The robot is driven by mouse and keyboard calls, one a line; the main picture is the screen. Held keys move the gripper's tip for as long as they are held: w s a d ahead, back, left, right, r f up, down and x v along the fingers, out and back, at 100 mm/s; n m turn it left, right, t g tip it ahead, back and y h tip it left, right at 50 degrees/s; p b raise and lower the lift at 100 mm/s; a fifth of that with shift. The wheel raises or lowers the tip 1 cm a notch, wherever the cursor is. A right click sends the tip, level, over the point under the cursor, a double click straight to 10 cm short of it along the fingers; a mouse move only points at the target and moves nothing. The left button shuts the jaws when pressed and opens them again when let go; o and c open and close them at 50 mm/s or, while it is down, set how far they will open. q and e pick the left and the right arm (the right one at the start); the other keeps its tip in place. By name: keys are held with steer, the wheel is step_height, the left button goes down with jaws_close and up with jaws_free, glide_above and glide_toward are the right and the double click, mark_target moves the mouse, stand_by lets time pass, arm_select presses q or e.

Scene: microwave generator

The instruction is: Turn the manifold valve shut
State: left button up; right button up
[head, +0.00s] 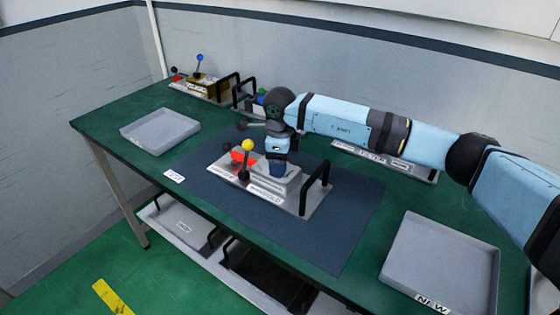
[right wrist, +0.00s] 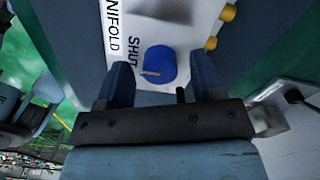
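The manifold valve shows in the right wrist view as a round blue knob (right wrist: 158,66) on a pale plate (right wrist: 122,62) lettered "MANIFOLD" and "SHUT". My right gripper (right wrist: 163,76) is open, with one finger on each side of the knob and a visible gap on both sides. In the head view my right gripper (head: 278,170) points down over the metal panel (head: 300,203) on the dark blue mat, and it hides the knob there. My left gripper is not in view.
A yellow-tipped lever (head: 246,146) and a red part (head: 241,158) stand just left of my right gripper. A black handle (head: 316,182) rises at the panel's right end. Grey trays (head: 160,130) (head: 440,263) lie left and right. More panels line the back.

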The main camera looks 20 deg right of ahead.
step_height(320, 180, up, 14)
stand_by(0.7)
steer(key=shift+f, duration=0.2)
